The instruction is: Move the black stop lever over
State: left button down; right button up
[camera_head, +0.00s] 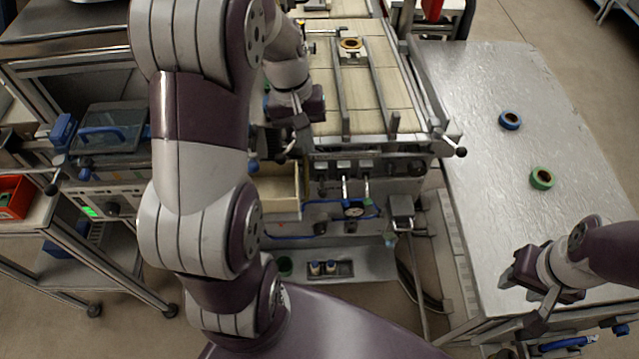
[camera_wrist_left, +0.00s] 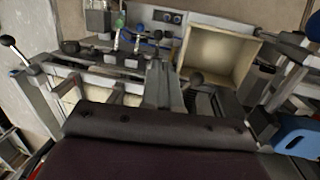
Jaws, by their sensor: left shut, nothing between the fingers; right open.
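A lever with a black ball knob (camera_head: 461,152) stands out at the right front corner of the conveyor machine. It also shows at the far left of the left wrist view (camera_wrist_left: 8,40). Another dark ball knob (camera_wrist_left: 196,78) is just right of my left gripper's fingers in that view. I cannot tell which is the stop lever. My left gripper (camera_head: 297,148) is shut and empty at the machine's left front, above the open drawer. Its fingers show in the left wrist view (camera_wrist_left: 158,80); whether they touch the nearby knob is unclear. My right gripper (camera_head: 527,300) is open and empty over the metal table's front.
The metal table (camera_head: 490,90) at the right holds a blue tape reel (camera_head: 510,120) and a green one (camera_head: 542,178). Another reel (camera_head: 350,44) lies between the conveyor rails. An open drawer (camera_head: 275,185) juts from the machine front. A cart with a red bin (camera_head: 15,197) stands left.

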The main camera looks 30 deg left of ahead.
pick_arm(q)
jog(key=w, duration=0.1)
jog(key=b, duration=0.4)
send_near(322, 190)
jog(key=p+x, duration=0.1)
jog(key=x, duration=0.6)
jog(key=shift+a, duration=0.1)
pick_arm(e)
notch_tip(322, 190, down, 3)
jog(key=shift+w+d+f, duration=0.1)
